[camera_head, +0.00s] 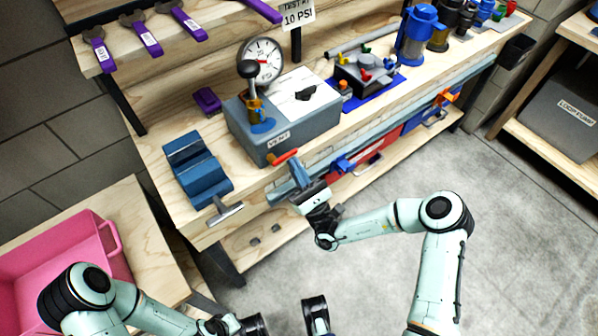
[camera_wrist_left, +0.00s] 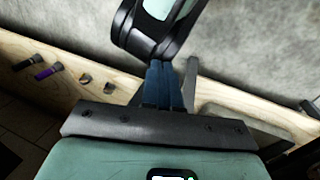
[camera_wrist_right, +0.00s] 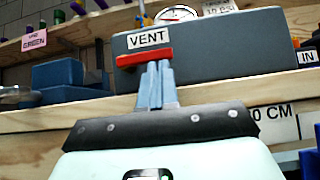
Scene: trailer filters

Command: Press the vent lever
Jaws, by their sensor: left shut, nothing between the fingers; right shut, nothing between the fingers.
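The vent lever is a red-orange bar (camera_head: 283,157) on the front face of the grey test box (camera_head: 262,148), just beside the VENT label. In the right wrist view the red lever (camera_wrist_right: 145,57) lies across the box front, right under the VENT label. My right gripper (camera_head: 300,175) is shut and empty, with its blue fingertips just below and in front of the lever. In the right wrist view its fingertips (camera_wrist_right: 157,68) overlap the lever's lower edge; I cannot tell whether they touch. My left gripper (camera_wrist_left: 165,85) is shut and empty, low and away from the bench.
A pink bin (camera_head: 60,265) is at lower left.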

